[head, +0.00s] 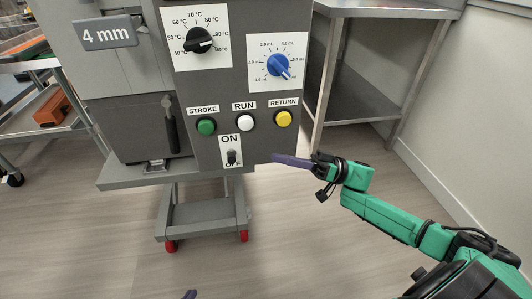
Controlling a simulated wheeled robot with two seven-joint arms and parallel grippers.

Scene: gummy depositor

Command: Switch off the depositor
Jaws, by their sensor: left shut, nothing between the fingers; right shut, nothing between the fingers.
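The depositor (120,85) is a grey machine on a wheeled stand. Which way the small lever points is too small to tell. My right gripper (278,159) is shut and empty, its purple fingers pointing left, to the right of the switch and apart from it in the picture. My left gripper (190,294) shows only as a purple tip at the bottom edge, shut, well below the switch.
Above the switch are a green STROKE button (206,126), a white RUN button (245,122) and a yellow RETURN button (283,118). Higher are a black temperature knob (199,41) and a blue volume knob (278,65). A metal table (365,95) stands right; the floor in front is clear.

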